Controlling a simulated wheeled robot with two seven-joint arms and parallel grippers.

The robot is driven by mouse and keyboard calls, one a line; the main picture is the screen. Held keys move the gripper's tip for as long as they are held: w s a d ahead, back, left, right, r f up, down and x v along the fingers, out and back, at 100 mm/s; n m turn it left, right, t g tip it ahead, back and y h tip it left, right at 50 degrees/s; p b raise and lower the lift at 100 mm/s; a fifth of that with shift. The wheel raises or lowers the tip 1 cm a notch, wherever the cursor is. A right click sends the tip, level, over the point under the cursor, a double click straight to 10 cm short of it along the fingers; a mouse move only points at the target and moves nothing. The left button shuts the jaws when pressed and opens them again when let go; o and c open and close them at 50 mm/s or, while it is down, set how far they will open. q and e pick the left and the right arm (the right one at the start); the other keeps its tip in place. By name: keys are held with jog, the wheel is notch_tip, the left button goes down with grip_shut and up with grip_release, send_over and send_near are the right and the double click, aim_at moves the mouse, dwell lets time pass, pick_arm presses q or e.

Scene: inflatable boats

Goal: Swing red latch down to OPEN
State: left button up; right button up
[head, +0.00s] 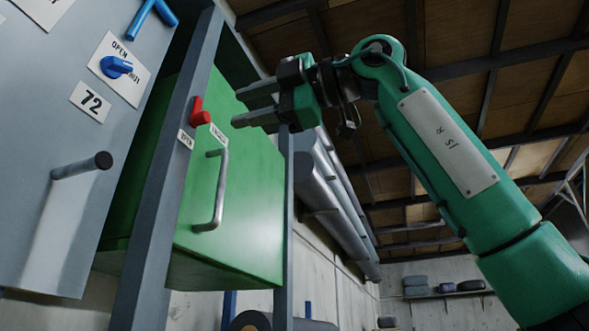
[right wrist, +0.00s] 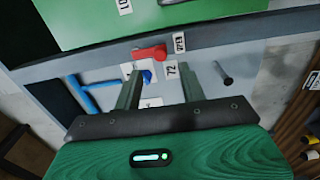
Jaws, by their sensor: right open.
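The red latch (head: 199,112) is mounted on the grey frame post beside the green door (head: 240,185) in the head view. One part of it points up and a rounded end juts to the right. An OPEN label (head: 186,139) sits below it, and another label (head: 218,135) is on the door. My right gripper (head: 236,108) is open and empty, to the right of the latch and apart from it. In the right wrist view, the latch (right wrist: 149,53) lies beyond and between the open fingers (right wrist: 159,72). My left gripper is not in view.
The green door has a metal handle (head: 217,190) below the latch. On the grey panel at left are a blue knob (head: 116,67), a 72 label (head: 91,101) and a protruding dark peg (head: 82,166). Grey rolls (head: 330,195) hang behind the door.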

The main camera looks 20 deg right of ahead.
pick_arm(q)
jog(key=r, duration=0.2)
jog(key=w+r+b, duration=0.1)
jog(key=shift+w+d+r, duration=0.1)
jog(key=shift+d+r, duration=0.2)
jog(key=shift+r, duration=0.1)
pick_arm(e)
jog(key=v, duration=0.7)
jog(key=shift+d, duration=0.15)
jog(key=shift+s, duration=0.1)
